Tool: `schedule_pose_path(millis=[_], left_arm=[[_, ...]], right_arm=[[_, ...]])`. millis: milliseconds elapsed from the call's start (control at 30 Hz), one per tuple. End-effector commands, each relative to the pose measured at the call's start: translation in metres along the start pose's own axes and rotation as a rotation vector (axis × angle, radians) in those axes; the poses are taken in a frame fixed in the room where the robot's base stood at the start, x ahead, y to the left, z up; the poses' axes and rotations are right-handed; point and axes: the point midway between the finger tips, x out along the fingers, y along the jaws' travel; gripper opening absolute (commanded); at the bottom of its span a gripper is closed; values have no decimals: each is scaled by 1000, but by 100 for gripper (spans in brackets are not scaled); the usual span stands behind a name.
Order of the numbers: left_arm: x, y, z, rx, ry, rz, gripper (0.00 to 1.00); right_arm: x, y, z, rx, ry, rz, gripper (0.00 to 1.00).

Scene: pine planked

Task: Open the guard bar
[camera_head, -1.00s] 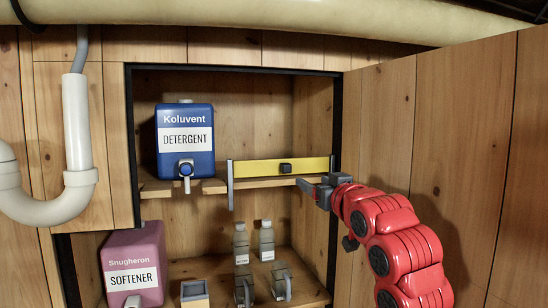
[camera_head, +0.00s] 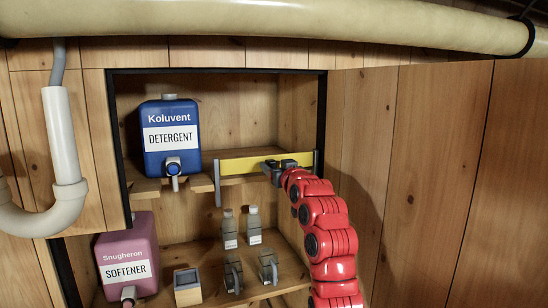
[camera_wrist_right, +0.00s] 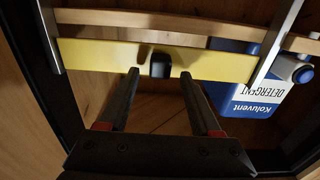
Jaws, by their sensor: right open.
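The yellow guard bar (camera_head: 238,166) lies level across the front of the upper shelf opening, between two grey uprights. In the right wrist view the bar (camera_wrist_right: 100,55) crosses the upper part, with a small dark knob (camera_wrist_right: 160,65) at its middle. My right gripper (camera_head: 276,167) is in front of the bar's right half and hides the knob in the head view. In the right wrist view the gripper (camera_wrist_right: 160,75) is open, its fingertips on either side of the knob. I cannot tell whether they touch it. My left gripper is not in view.
A blue detergent container (camera_head: 171,135) with a tap stands left of the bar. Below are a pink softener container (camera_head: 127,258), several small bottles (camera_head: 230,230) and a small wooden box (camera_head: 187,285). An open wooden door (camera_head: 420,170) stands on the right.

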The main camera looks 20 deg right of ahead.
Motion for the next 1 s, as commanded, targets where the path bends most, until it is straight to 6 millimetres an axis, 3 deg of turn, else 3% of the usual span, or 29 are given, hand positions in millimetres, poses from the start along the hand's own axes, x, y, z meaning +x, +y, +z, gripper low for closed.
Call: schedule_pose_path(millis=[467, 800, 833, 1000], left_arm=[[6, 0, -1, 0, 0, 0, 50], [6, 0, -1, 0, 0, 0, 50], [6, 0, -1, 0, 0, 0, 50], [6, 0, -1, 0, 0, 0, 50]], right_arm=[[11, 0, 0, -1, 1, 0, 65], [11, 0, 0, -1, 1, 0, 4], [11, 0, 0, -1, 1, 0, 0], [11, 0, 0, -1, 0, 0, 0]])
